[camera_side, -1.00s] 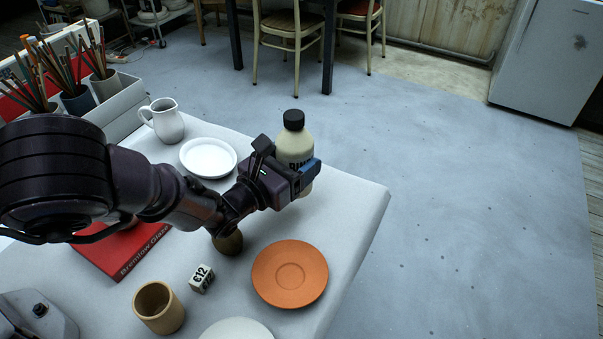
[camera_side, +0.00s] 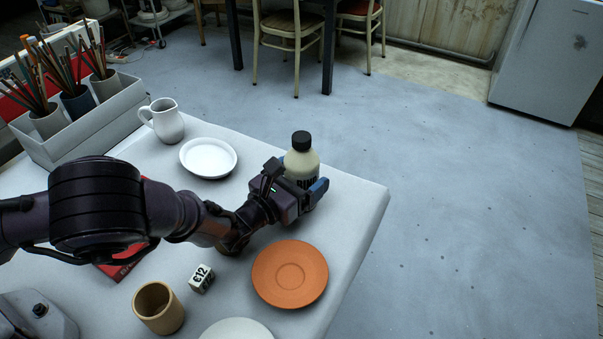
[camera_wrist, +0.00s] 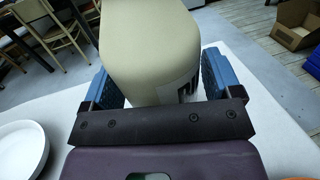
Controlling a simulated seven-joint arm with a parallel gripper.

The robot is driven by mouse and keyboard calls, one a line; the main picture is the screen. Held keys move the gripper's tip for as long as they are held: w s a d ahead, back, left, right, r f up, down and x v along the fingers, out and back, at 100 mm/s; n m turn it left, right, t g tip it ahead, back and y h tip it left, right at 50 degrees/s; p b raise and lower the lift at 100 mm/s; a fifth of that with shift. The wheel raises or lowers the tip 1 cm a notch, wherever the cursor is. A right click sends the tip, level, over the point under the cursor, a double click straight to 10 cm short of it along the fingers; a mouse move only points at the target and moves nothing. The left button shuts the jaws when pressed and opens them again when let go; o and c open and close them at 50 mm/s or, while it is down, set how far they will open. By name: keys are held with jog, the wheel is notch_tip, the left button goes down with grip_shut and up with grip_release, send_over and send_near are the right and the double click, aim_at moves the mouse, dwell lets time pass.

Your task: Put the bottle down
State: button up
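The cream bottle (camera_side: 301,161) with a black cap is upright near the far right corner of the white table. In the side view its lower part is hidden behind my gripper (camera_side: 298,190). In the wrist view the bottle (camera_wrist: 150,50) stands between the two blue finger pads of my gripper (camera_wrist: 160,88). The fingers are shut on it. I cannot tell whether its base touches the table.
An orange saucer (camera_side: 318,280) lies just in front of the gripper. A white dish (camera_side: 226,151) and a white jug (camera_side: 168,126) stand behind left. A price cube (camera_side: 201,278) and a tan cup (camera_side: 157,308) stand nearer. The table's right edge is close to the bottle.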

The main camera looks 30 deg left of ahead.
aim_at(296, 151)
jog(key=shift+o, duration=0.4)
jog(key=shift+r, duration=0.15)
jog(key=shift+s+r, duration=0.1)
jog(key=shift+s, duration=0.1)
jog(key=v, duration=0.4)
jog(key=shift+s, duration=0.15)
notch_tip(296, 151, up, 6)
jog(key=shift+s+a+f, duration=0.1)
jog(key=shift+s, duration=0.05)
jog(key=shift+r, duration=0.6)
